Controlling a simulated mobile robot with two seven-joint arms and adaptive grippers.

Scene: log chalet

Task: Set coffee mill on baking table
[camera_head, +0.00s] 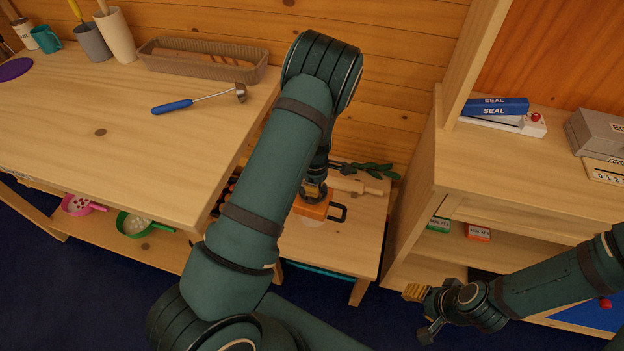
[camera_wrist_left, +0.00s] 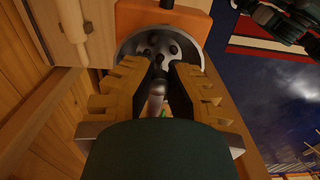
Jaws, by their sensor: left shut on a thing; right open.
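The coffee mill, an orange box (camera_head: 311,207) with a black handle at its side, is at the low wooden table (camera_head: 340,245) in the head view. I cannot tell whether its base touches the tabletop. My left gripper comes down on it from above. In the left wrist view its yellow fingers (camera_wrist_left: 158,88) are shut around the mill's top, over a domed metal part with holes (camera_wrist_left: 188,50) and the orange body (camera_wrist_left: 190,16). My left arm hides part of the low table. My right gripper (camera_head: 422,312) is open and empty, low at the right, in front of the shelf unit.
A rolling pin (camera_head: 356,186) and green sprigs (camera_head: 372,169) lie at the low table's back. The big table (camera_head: 120,120) at left bears a ladle (camera_head: 200,98) and a long basket (camera_head: 200,62). A shelf unit (camera_head: 480,165) stands close on the right.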

